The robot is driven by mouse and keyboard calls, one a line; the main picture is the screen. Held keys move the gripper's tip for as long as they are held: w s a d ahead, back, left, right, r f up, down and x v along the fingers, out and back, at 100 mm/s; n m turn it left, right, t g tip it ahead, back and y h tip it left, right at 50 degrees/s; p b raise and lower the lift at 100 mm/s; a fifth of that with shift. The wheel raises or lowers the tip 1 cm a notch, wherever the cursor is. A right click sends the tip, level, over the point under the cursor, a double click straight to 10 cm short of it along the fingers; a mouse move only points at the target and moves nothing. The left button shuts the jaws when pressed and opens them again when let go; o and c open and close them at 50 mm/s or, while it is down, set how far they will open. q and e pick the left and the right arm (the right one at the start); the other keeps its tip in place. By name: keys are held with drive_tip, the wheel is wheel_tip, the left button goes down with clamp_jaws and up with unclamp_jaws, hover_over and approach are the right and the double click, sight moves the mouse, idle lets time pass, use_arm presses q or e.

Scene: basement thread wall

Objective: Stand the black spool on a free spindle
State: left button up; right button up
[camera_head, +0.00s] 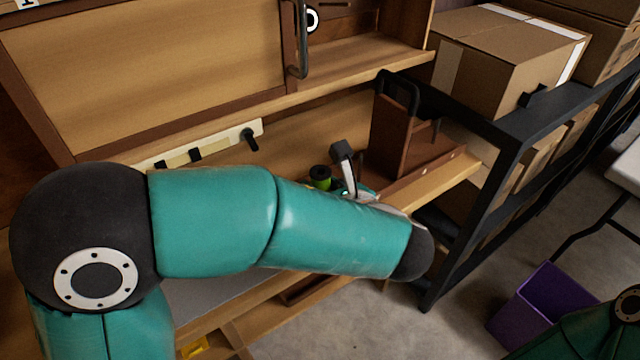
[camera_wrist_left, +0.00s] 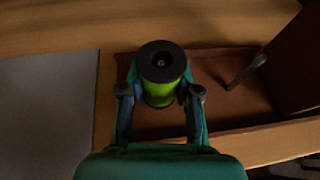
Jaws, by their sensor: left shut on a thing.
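A spool (camera_wrist_left: 160,62) with a black top flange and bright green winding sits between the two fingers of my left gripper (camera_wrist_left: 161,92) in the left wrist view. The gripper is shut on it, and the spool looks roughly upright. In the head view the spool (camera_head: 320,177) shows just past my left forearm, which hides most of the gripper. I see green on this spool, not an all-black one. A brown wooden rack (camera_head: 440,155) with a thin peg stands to the right of the spool. The peg (camera_wrist_left: 246,71) also shows in the left wrist view, bare. My right gripper is out of view.
A pale strip with black pegs (camera_head: 195,153) is on the back wall. A black metal shelf (camera_head: 500,130) with cardboard boxes (camera_head: 510,55) stands close on the right. A purple bin (camera_head: 545,305) is on the floor. A grey mat (camera_wrist_left: 45,115) lies left of the gripper.

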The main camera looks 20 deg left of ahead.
use_arm(q)
drive_tip(key=o, duration=0.8)
drive_tip(key=shift+o, duration=0.2)
